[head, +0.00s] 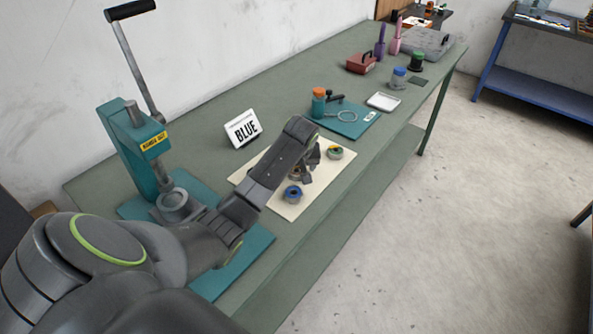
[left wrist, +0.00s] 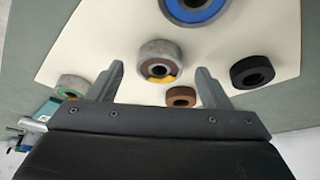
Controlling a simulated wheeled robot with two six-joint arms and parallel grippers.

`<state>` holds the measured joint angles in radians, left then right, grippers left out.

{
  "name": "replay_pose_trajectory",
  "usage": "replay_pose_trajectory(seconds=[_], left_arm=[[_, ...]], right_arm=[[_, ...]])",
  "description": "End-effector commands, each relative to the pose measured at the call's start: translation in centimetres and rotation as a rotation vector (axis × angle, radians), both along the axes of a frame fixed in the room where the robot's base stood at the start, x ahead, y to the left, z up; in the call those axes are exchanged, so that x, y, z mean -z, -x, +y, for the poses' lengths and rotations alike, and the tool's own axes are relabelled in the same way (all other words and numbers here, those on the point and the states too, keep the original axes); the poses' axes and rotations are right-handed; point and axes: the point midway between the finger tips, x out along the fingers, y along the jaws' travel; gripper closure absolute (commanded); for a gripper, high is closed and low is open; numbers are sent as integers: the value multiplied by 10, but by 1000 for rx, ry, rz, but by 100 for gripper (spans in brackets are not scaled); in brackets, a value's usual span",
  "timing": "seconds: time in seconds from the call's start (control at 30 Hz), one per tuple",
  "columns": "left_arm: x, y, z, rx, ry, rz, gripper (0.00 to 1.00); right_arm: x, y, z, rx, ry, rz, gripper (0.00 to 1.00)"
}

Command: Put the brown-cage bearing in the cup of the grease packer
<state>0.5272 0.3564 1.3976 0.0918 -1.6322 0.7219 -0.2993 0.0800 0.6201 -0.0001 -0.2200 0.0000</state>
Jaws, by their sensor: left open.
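A grey bearing with a brown inside and a yellow-orange patch, likely the brown-cage bearing (left wrist: 150,48), lies on the cream mat. In the left wrist view it sits between and just beyond the fingers of my left gripper (left wrist: 160,71), which is open and empty. In the head view my left gripper (head: 311,168) is low over the mat and hides much of what lies there. The teal grease packer (head: 140,150) with a long lever stands at left. Its grey cup (head: 174,204) is at the foot of its rod. My right gripper is out of view.
Around the bearing on the cream mat (head: 310,205) lie a blue-ringed bearing (left wrist: 196,12), a green-centred bearing (left wrist: 72,84), a small brown ring (left wrist: 182,97) and a black ring (left wrist: 251,72). Another teal mat (head: 350,128) holds a jar.

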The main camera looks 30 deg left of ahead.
Motion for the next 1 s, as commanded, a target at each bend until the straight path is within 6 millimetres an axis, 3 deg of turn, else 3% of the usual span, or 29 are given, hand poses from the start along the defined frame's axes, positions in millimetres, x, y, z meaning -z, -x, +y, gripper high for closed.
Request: replay_pose_trajectory(seconds=[0.13, 0.4, 0.8, 1.0], left_arm=[[10, -4, 3, 0, 1, -1, 28], [12, -4, 3, 1, 0, -3, 29], [12, -4, 3, 1, 0, -3, 82], [11, -5, 3, 1, -1, -3, 86]], right_arm=[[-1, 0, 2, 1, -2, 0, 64], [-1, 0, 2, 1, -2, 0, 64], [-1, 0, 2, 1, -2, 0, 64], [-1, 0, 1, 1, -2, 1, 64]])
